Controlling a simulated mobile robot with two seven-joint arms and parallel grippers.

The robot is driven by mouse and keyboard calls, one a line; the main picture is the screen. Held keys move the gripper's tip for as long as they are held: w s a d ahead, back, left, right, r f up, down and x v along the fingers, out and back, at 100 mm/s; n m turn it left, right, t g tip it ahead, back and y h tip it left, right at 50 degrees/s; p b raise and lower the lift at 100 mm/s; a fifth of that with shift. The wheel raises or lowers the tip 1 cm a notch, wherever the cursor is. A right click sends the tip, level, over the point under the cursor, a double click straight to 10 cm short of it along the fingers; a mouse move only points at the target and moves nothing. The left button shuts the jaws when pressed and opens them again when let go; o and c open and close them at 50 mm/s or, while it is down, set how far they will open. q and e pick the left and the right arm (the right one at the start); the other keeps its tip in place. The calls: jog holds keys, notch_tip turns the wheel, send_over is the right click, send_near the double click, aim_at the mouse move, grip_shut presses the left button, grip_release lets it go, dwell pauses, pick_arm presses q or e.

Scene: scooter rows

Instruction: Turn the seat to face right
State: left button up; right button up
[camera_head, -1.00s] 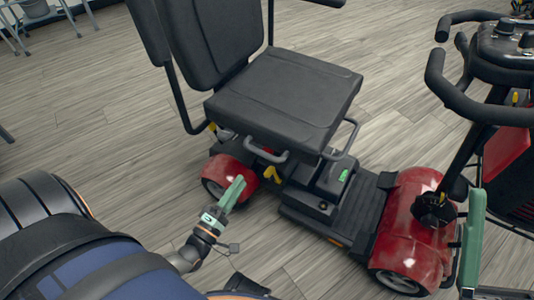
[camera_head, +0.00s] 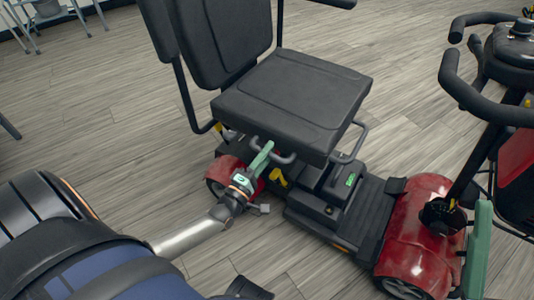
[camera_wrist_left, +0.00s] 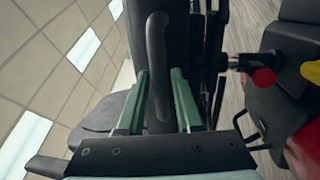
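The scooter's black seat (camera_head: 295,98) has its backrest (camera_head: 215,40) at the upper left and its front edge toward the lower right. A dark handle loop (camera_head: 287,158) hangs under the cushion's near side. My left gripper (camera_head: 262,158) is at this near side, just below the cushion. In the left wrist view, its green fingers (camera_wrist_left: 160,72) are apart, with a dark bar (camera_wrist_left: 157,40) between them; contact is not clear. My right gripper (camera_head: 480,240) shows only as a green finger at the right edge, so its opening is hidden.
The scooter's red front cover (camera_head: 415,225) and low footboard (camera_head: 350,222) lie right of the seat. Black handlebars (camera_head: 480,75) rise at the right. A yellow lever (camera_head: 279,178) sits below the seat.

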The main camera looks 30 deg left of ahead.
pick_arm(q)
jog(key=shift+c, duration=0.4)
grip_shut()
dwell(0.9)
